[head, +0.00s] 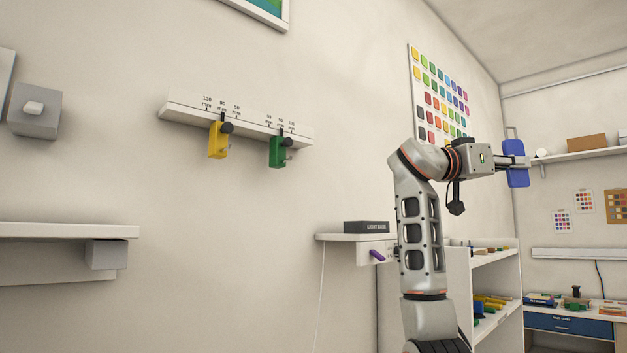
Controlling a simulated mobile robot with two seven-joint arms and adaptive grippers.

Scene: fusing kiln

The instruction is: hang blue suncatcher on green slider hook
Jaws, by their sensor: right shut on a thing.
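The green slider hook (276,152) hangs on a white wall rail (240,119) with mm marks, toward its right end. A yellow slider hook (217,140) is on the same rail to its left. My right gripper (517,162) is shut on the blue suncatcher (517,178), a blue panel with a thin wire loop at its top. It holds the panel upright, well to the right of the rail and apart from it. Nothing is seen hanging on the green hook. My left gripper is not in view.
A small wall shelf (343,238) with a dark "LIGHT BACK" box (366,227) stands below right of the rail. A white shelf (70,231) is at left. A colour chart (436,92) hangs behind my right arm. The wall in front of the rail looks clear.

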